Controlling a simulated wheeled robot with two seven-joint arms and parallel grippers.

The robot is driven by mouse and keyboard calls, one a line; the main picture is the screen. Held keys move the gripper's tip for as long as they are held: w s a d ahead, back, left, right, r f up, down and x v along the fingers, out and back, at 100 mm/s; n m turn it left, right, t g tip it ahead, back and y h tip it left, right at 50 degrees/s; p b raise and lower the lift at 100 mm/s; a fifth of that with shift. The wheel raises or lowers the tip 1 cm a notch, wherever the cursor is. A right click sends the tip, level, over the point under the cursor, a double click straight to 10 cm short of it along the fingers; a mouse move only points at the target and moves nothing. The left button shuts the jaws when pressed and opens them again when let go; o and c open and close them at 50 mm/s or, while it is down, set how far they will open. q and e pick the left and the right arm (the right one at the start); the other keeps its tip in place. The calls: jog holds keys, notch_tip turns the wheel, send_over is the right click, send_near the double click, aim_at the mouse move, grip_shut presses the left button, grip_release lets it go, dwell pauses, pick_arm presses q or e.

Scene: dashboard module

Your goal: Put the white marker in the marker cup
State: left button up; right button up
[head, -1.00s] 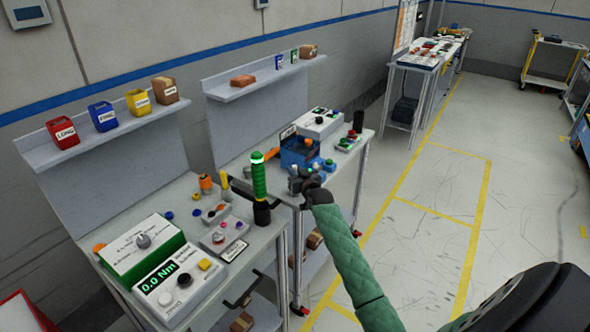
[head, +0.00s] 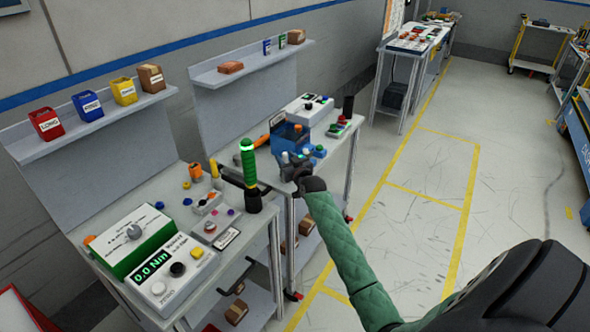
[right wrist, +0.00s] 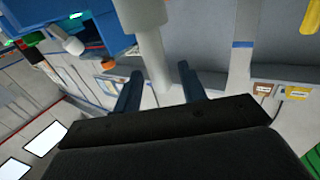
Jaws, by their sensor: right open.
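My right gripper (head: 293,163) is at the front edge of the far bench, in front of a blue box (head: 283,134). In the right wrist view its two blue-grey fingers (right wrist: 158,88) are apart. A pale cylinder with a wider upper part, probably the white marker (right wrist: 153,62), shows in the gap between them; I cannot tell whether it touches either finger. The marker is too small to pick out surely in the head view. A tall black cylinder, possibly the marker cup (head: 348,106), stands at the far bench's back right. My left gripper is not in view.
A green-handled tool (head: 248,167) stands upright on the near bench, left of my right gripper. The near bench also holds a torque readout box (head: 172,272). A panel with coloured buttons (head: 338,128) lies near the black cylinder.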

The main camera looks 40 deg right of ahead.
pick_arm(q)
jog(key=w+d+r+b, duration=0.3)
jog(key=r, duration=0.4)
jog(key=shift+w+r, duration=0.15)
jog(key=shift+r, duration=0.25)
pick_arm(e)
jog(key=s+a, duration=0.1)
jog(key=s, duration=1)
jog(key=shift+a, duration=0.25)
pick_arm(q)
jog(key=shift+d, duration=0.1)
